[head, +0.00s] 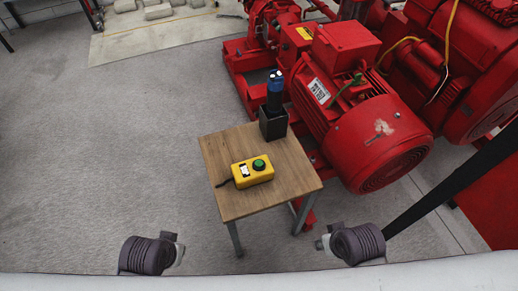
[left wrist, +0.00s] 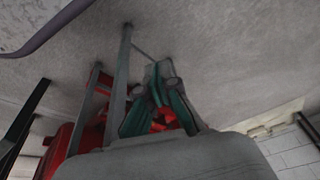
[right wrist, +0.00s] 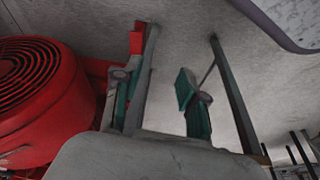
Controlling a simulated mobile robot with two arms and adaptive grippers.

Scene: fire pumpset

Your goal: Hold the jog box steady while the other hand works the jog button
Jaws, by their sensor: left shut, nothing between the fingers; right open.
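The jog box (head: 253,171) is a small yellow box lying on a wooden-topped table (head: 225,200) in the head view. It has a green round button (head: 259,164) on top, a white label, and a dark cable at its left end. My left gripper (left wrist: 160,80) shows in the left wrist view, shut and empty. My right gripper (right wrist: 157,88) shows in the right wrist view, open and empty, its fingers apart. Neither gripper touches the jog box, and neither wrist view shows the box. In the head view only parts of my arms show at the bottom, below the table.
A black holder (head: 272,124) with a dark, blue-banded tool (head: 275,92) stands at the table's back right corner. A large red pump and motor (head: 360,130) stands close behind and right of the table. The grey floor left of the table is clear.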

